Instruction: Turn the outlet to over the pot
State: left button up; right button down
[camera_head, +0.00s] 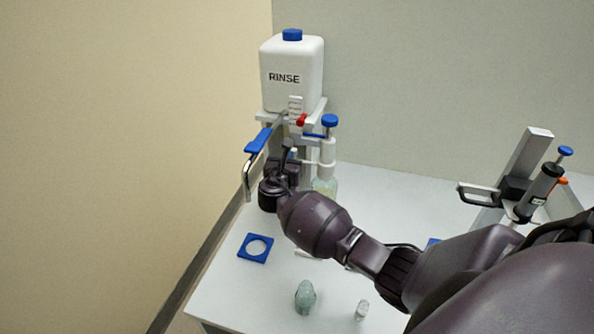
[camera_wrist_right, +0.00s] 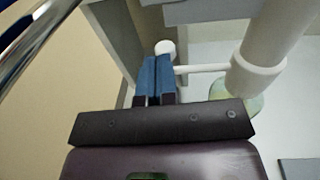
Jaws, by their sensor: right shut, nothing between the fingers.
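The outlet is a bent metal spout with a blue sleeve (camera_head: 258,141). It sticks out to the left front from under the white RINSE tank (camera_head: 291,75), and its tip (camera_head: 247,190) points down. In the wrist view its shiny pipe (camera_wrist_right: 38,38) crosses the upper left corner. My right gripper (camera_head: 290,152) is just right of the spout, apart from it. Its blue-padded fingers (camera_wrist_right: 155,80) are shut and empty. A greenish glass vessel (camera_head: 325,187) stands below the pump, partly hidden by my arm. I cannot tell which vessel is the pot. My left gripper is not seen.
A blue square holder with a pale round centre (camera_head: 256,248) lies on the white bench (camera_head: 235,290) below the spout. A glass piece (camera_head: 305,297) and a small vial (camera_head: 361,310) stand in front. A blue-topped pump (camera_head: 328,150) is close right of my gripper.

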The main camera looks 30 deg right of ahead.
jog(key=shift+w+d, duration=0.15)
jog(key=shift+w, duration=0.25)
jog(key=shift+r, duration=0.1)
dwell(0.3)
jog(key=v, duration=1)
jog(key=shift+s+a+p, duration=0.25)
jog(key=shift+a+p, duration=0.05)
jog(key=shift+p, duration=0.05)
jog(key=shift+s, duration=0.1)
